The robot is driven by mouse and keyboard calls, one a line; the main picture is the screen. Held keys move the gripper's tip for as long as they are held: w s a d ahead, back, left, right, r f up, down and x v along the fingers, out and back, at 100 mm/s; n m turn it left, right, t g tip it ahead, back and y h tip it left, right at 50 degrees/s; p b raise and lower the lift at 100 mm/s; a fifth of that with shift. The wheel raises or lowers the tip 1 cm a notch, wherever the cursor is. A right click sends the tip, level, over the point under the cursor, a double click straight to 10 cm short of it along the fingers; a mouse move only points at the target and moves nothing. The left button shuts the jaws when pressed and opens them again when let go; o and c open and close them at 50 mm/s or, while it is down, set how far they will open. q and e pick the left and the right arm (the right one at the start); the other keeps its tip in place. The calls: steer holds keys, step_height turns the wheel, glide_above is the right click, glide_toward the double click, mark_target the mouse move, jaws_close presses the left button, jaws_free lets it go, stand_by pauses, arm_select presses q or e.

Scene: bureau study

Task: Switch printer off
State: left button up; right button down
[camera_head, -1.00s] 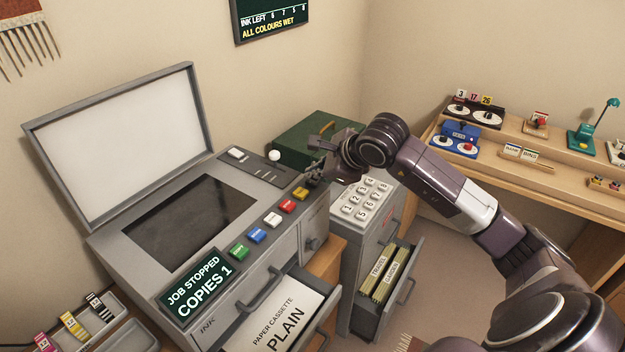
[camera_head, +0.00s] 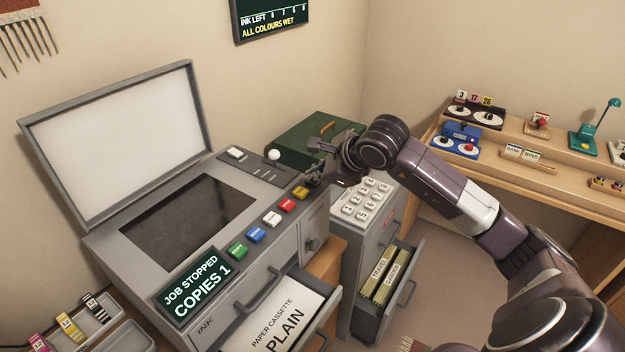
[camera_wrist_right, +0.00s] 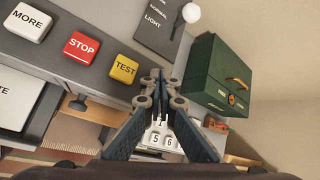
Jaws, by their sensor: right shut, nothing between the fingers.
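The grey printer (camera_head: 120,243) stands at the left with its lid (camera_head: 125,140) raised and dark glass (camera_head: 190,215) bare. Its screen (camera_head: 193,284) reads "JOB STOPPED COPIES 1". A row of coloured buttons runs along its front edge, including red STOP (camera_wrist_right: 82,47) and yellow TEST (camera_wrist_right: 124,68). A white rocker-like switch (camera_head: 235,152) sits at the panel's back left, and a lever with a white knob (camera_head: 274,155) stands beside "LIGHT" and "NORMAL" marks. My right gripper (camera_head: 312,170) is shut and empty, just right of the yellow button. My left gripper is out of view.
A green box (camera_head: 318,136) stands behind my right gripper. A number keypad (camera_head: 367,200) tops the cabinet, whose file drawer (camera_head: 392,282) is open. The paper cassette (camera_head: 283,318) sticks out. Ink cartridges (camera_head: 70,328) lie at the lower left. A desk (camera_head: 520,165) is at the right.

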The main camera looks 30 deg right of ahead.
mark_target(314, 184)
stand_by(0.3)
steer(key=shift+r, duration=0.55)
steer(key=shift+r, duration=0.1)
steer(key=shift+r+p, duration=2)
steer(key=shift+r, duration=0.95)
steer(key=shift+f, duration=0.1)
